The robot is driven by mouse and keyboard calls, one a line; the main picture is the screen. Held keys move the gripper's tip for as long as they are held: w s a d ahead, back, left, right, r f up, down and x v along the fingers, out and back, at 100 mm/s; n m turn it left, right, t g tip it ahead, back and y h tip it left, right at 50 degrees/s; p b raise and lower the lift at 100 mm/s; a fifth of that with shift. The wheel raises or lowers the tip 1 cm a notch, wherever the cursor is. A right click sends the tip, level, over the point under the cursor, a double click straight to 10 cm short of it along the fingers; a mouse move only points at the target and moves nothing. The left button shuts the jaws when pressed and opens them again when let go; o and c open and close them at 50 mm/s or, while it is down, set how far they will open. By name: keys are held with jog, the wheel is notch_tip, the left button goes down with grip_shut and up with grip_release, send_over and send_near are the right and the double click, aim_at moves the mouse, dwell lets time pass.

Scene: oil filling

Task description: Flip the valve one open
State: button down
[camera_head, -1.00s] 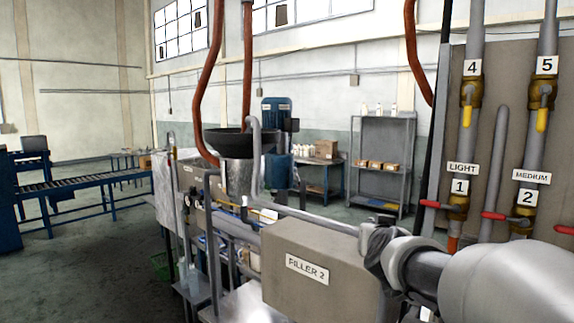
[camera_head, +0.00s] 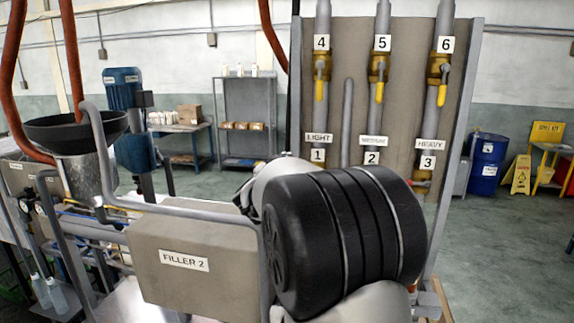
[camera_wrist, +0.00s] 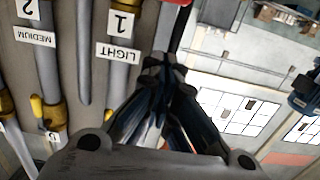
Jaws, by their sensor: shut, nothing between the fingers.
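Valve one is marked by the label "1" (camera_head: 317,155) under the "LIGHT" label (camera_head: 319,138) on the grey panel in the head view. Its body and red lever are hidden there behind my arm. In the upside-down wrist view, the "1" label (camera_wrist: 122,22) and "LIGHT" label (camera_wrist: 118,53) sit at upper left. Part of a red lever (camera_wrist: 178,2) is cut off at the top edge. My gripper (camera_wrist: 165,63) is shut and empty, with the fingertips below the lever in that picture and apart from it. My gripper is hidden in the head view.
Valves with yellow levers (camera_head: 320,87) stand higher on the panel, labelled 4, 5 and 6. The grey "FILLER 2" box (camera_head: 200,250) and a bent pipe stand left of my arm. A blue drum (camera_head: 487,163) and open floor lie at the right.

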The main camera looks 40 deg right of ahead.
jog(key=w+d+f, duration=0.4)
jog(key=w+d, duration=0.2)
jog(key=d, duration=0.1)
jog(key=shift+w+d+f, duration=0.15)
jog(key=shift+d+f, duration=0.05)
jog(key=shift+f, duration=0.05)
